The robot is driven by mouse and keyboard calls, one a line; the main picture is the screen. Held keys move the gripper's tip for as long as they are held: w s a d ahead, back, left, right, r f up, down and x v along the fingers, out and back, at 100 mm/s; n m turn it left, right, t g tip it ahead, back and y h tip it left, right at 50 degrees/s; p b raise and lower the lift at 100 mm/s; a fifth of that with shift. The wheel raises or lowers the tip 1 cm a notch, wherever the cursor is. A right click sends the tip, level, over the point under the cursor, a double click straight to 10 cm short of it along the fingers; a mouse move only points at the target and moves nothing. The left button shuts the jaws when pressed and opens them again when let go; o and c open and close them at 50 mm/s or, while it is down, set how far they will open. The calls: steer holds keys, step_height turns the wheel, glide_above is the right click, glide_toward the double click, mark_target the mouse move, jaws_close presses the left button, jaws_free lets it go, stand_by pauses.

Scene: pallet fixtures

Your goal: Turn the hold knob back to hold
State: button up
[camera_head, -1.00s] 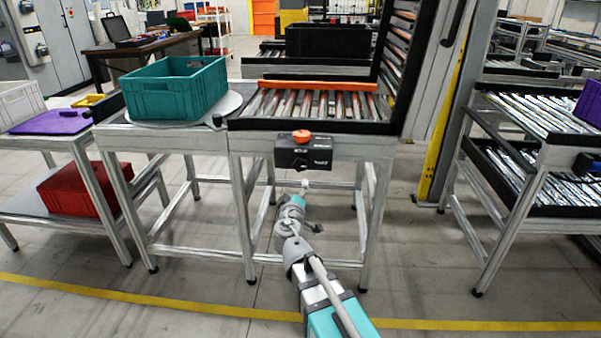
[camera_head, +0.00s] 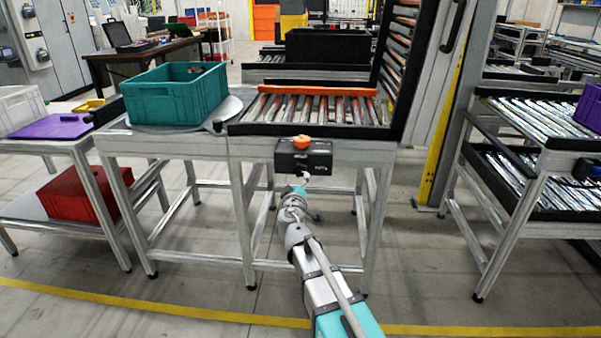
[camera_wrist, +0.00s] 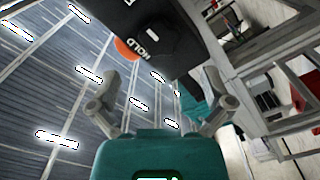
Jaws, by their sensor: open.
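The roller table (camera_head: 240,129) has an orange bar (camera_head: 317,90) across its rollers. A teal crate (camera_head: 175,98) stands on a round plate to the left. A yellow-edged post (camera_head: 432,160) and another roller rack (camera_head: 540,130) stand to the right. Open floor lies in front.

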mark_target(300, 172)
steer(key=w, duration=0.7)
steer(key=shift+w+d, duration=0.15)
steer(key=c, duration=1.1)
